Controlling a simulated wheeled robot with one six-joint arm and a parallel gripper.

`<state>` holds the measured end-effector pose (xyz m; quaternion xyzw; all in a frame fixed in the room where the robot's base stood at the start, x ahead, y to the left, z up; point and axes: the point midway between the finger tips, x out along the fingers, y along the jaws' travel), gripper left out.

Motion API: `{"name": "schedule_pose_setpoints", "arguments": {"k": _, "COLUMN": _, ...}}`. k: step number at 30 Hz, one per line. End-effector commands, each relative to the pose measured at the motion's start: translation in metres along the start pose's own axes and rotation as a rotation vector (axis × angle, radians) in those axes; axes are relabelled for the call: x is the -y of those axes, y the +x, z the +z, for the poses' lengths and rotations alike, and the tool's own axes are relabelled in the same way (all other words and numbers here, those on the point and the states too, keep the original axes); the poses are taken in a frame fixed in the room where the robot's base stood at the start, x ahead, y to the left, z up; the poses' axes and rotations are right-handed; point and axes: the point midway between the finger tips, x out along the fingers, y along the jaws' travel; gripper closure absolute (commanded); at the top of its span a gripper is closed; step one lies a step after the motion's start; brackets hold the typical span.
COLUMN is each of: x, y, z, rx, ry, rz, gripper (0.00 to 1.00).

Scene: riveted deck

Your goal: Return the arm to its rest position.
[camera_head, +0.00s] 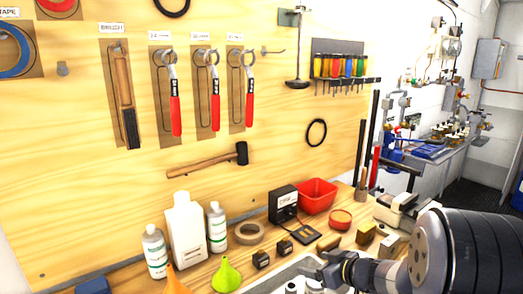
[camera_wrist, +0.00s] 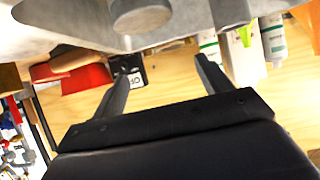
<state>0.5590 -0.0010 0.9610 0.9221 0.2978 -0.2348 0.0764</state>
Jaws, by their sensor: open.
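My arm enters the head view from the lower right. My gripper (camera_head: 328,268) is low over the workbench (camera_head: 213,264), by its front edge near a grey metal tray. In the wrist view, my gripper (camera_wrist: 162,70) shows two dark fingers spread wide apart with nothing between them. The wrist picture looks upside down: the bench things hang from the top, with the wooden board behind. Whether the fingers touch anything is hard to tell.
A vise (camera_head: 397,210) is close to my arm. Tools hang on the pegboard (camera_head: 80,150). Open air lies above the bench.

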Motion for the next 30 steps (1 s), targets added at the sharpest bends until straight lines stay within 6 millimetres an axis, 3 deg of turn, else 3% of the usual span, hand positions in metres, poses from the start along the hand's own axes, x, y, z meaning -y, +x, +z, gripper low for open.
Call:
{"name": "schedule_pose_setpoints", "arguments": {"k": 1, "x": -0.001, "y": -0.007, "z": -0.014, "rx": -0.003, "ry": -0.004, "rz": 0.002, "gripper": 0.27}}
{"name": "schedule_pose_setpoints", "arguments": {"k": 10, "x": 0.000, "y": -0.035, "z": -0.066, "rx": -0.002, "ry": -0.003, "rz": 0.002, "gripper": 0.27}}
{"name": "schedule_pose_setpoints", "arguments": {"k": 13, "x": 0.013, "y": -0.020, "z": -0.066, "rx": 0.002, "ry": 0.014, "rz": 0.017, "gripper": 0.27}}
{"name": "schedule_pose_setpoints", "arguments": {"k": 18, "x": 0.019, "y": -0.010, "z": -0.066, "rx": 0.001, "ry": 0.039, "rz": 0.065, "gripper": 0.27}}
{"name": "schedule_pose_setpoints", "arguments": {"k": 30, "x": 0.023, "y": 0.000, "z": -0.058, "rx": 0.001, "ry": 0.091, "rz": 0.161, "gripper": 0.27}}
